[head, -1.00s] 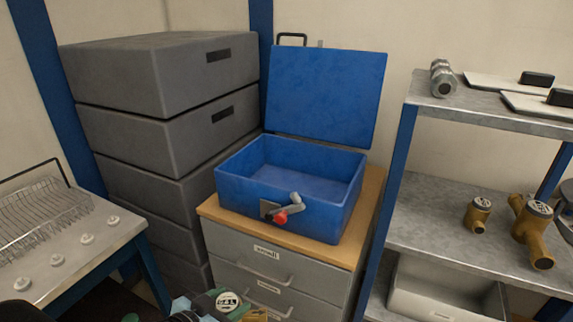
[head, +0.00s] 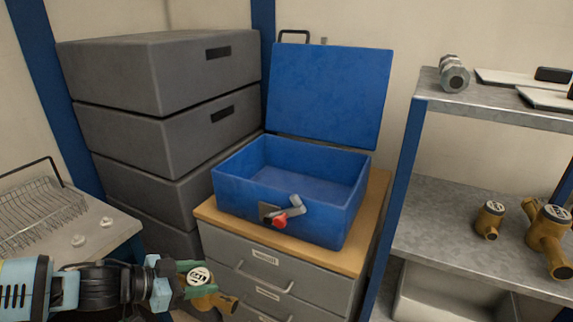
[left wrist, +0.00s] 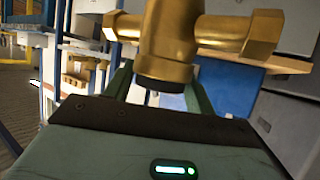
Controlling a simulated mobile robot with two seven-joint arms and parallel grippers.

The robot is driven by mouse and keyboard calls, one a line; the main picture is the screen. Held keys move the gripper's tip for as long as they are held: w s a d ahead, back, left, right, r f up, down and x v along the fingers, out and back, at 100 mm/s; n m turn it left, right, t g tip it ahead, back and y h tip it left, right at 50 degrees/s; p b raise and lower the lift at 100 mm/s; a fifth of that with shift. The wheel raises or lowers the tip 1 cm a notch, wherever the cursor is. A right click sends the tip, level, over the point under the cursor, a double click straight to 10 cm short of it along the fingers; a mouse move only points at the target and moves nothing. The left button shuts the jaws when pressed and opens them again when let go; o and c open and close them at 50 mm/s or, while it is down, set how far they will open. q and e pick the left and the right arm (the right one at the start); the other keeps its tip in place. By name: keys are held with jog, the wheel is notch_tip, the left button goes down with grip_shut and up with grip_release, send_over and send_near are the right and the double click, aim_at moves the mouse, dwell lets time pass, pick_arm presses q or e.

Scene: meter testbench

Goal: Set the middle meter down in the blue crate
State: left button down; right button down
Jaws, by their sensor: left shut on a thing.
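The blue crate (head: 235,199) stands with its lid open on a wooden-topped drawer cabinet. Its inside looks empty, and a latch with a red knob (head: 280,220) is on its front. My left gripper (head: 188,280) is at the lower left in the head view, below and left of the crate. It is shut on a brass meter (head: 222,302) with a round white dial. In the left wrist view the meter (left wrist: 168,40) is held between the green fingers (left wrist: 160,98). My right gripper is out of view.
Grey stacked boxes (head: 160,75) stand left of the crate. A metal shelf (head: 440,225) at right carries other brass meters (head: 488,219) and a steel fitting (head: 453,73). A bench with a wire rack (head: 40,212) is at left. The crate's lid (head: 330,97) stands up behind it.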

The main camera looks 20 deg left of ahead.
pick_arm(q)
jog(key=shift+w+a+r+m+g+h, duration=0.3)
jog(key=shift+w+a+r+m+h, duration=0.15)
jog(key=shift+r, duration=0.2)
jog(key=shift+w+a+r+m, duration=0.1)
jog(key=shift+w+r+m, duration=0.05)
jog(key=shift+r+m, duration=0.15)
